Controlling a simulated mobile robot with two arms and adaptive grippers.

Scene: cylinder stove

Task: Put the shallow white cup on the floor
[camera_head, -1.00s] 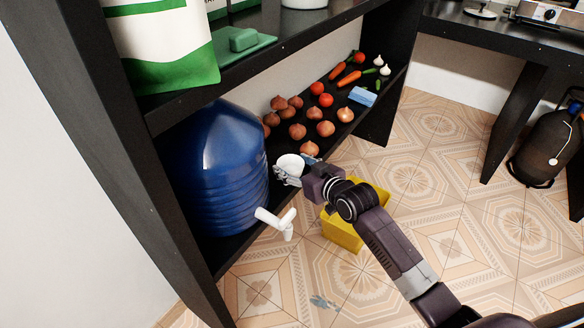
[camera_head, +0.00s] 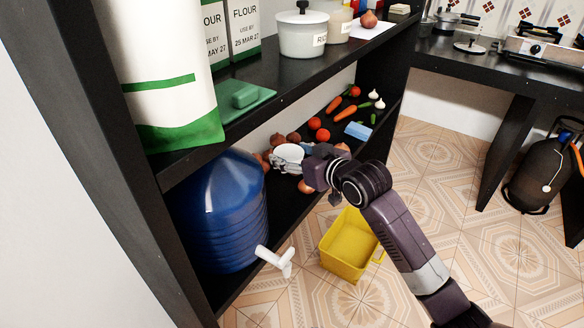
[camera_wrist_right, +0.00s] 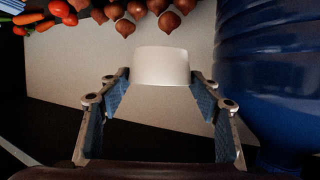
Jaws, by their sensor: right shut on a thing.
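The small white cup (camera_head: 288,152) is in the fingers of my right gripper (camera_head: 296,160), in front of the lower shelf between the blue water container and the vegetables. In the right wrist view the cup (camera_wrist_right: 161,66) sits between the two blue-padded fingertips of the gripper (camera_wrist_right: 160,84). The fingers are shut on it. The floor (camera_head: 440,200) is patterned tile and shows to the right of the shelf. My left gripper is not in view.
The blue container (camera_head: 215,210) with its white tap (camera_head: 275,260) stands left of the gripper. A yellow bin (camera_head: 345,245) sits on the floor below my arm. Onions and other vegetables lie on the lower shelf. A dark gas cylinder (camera_head: 540,170) stands at the right; open floor lies between.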

